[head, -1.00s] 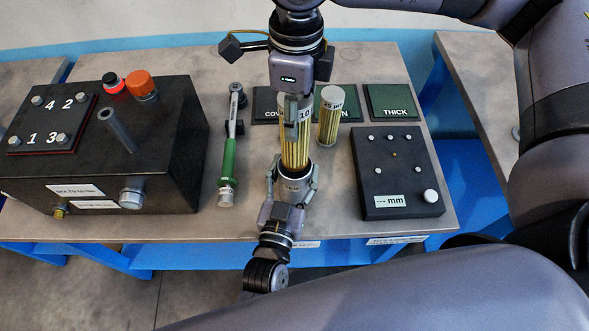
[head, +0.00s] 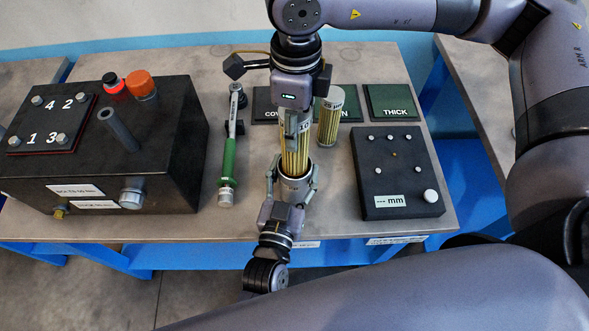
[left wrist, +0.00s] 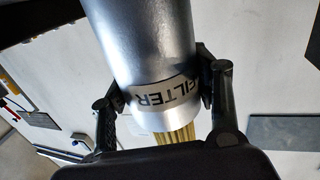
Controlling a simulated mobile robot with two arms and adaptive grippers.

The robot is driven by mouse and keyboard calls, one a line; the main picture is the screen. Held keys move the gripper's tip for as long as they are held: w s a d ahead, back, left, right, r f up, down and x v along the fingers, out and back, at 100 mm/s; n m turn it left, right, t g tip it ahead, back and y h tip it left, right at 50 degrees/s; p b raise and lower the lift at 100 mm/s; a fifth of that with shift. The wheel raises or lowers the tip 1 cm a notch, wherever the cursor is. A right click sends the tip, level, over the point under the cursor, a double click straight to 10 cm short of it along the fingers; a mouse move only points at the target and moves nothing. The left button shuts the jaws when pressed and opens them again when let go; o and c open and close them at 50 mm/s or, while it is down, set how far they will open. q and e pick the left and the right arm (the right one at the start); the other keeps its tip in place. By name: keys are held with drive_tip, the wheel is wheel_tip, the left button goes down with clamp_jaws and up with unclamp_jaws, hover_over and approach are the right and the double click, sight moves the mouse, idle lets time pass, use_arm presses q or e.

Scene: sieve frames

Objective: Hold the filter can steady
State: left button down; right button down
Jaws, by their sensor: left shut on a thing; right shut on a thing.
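The filter can (head: 295,186), a silver cylinder, is held by my left gripper (head: 292,192), shut around it near the table's front edge. In the left wrist view the can (left wrist: 145,45) fills the upper middle, with its FILTER label between the two fingers of my left gripper (left wrist: 160,98). A yellow pleated filter element (head: 295,157) reaches down to the can's open end; its lower end is hidden there. My right gripper (head: 297,122) is shut on the element's upper end from above. Yellow pleats (left wrist: 178,134) also show past the can's rim in the left wrist view.
A second yellow filter element (head: 328,122) stands close to the right. A green-handled wrench (head: 228,165) lies to the left, beside a black bolt box (head: 160,175). Green mats (head: 390,100) lie behind, and a dark gauge block (head: 395,180) lies right.

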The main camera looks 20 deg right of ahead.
drive_tip(key=shift+f, duration=0.8)
drive_tip(key=shift+f, duration=2.25)
drive_tip(key=shift+f, duration=0.15)
drive_tip(key=shift+f, duration=1.6)
drive_tip(key=c, duration=0.8)
unclamp_jaws()
drive_tip(key=shift+c, duration=0.2)
wheel_tip(320, 180, up, 12)
